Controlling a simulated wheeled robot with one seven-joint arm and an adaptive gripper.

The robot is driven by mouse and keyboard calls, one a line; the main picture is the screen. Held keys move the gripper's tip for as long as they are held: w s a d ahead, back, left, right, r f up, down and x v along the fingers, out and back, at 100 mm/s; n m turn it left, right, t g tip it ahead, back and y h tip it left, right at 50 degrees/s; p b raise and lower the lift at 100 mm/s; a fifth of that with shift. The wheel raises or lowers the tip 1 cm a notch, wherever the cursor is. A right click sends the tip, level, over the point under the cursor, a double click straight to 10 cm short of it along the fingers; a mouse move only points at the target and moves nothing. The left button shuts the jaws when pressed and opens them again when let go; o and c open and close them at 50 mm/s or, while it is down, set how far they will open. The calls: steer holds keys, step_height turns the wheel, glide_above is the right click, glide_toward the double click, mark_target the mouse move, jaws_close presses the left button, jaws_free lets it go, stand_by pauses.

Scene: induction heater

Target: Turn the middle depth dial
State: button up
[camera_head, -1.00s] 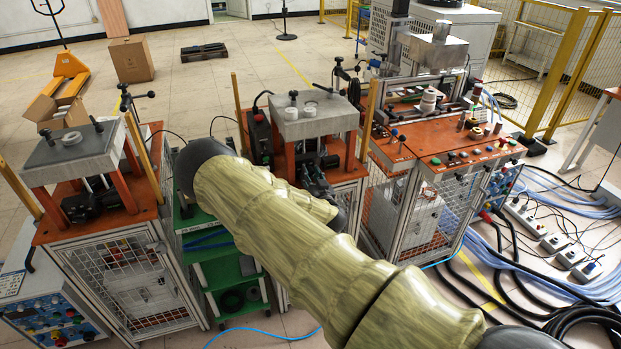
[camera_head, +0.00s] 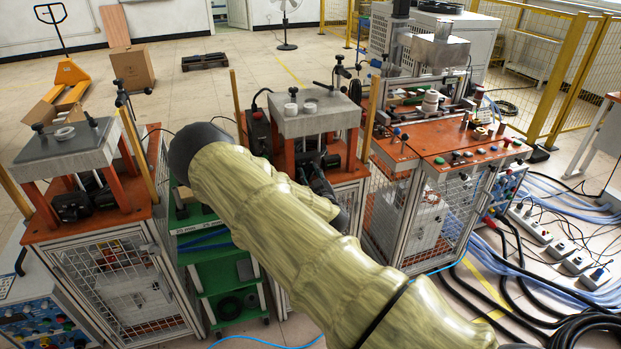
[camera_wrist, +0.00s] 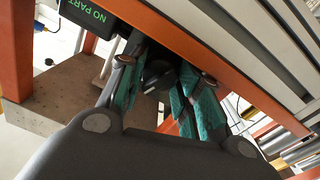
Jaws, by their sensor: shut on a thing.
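The middle depth dial (camera_wrist: 157,70) shows in the wrist view as a dark round knob under the middle machine's slab, partly hidden by my fingers. My gripper (camera_wrist: 161,80) has teal finger pads, one on each side of the knob, and is shut on it. In the head view, my gripper (camera_head: 320,183) is a dark shape between the orange posts of the middle machine (camera_head: 306,118). The dial itself cannot be made out there. Any mark on the dial is hidden.
Orange posts frame the knob closely, and a dark box reading NO PART (camera_wrist: 88,12) is beside it. A similar machine (camera_head: 68,150) stands left, a green cart (camera_head: 225,285) between them. An orange control bench (camera_head: 455,150) stands right, with cables on the floor.

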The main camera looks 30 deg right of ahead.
steer(key=o, duration=0.7)
steer(key=shift+o, duration=0.2)
steer(key=v, duration=1.2)
steer(key=shift+f, duration=0.1)
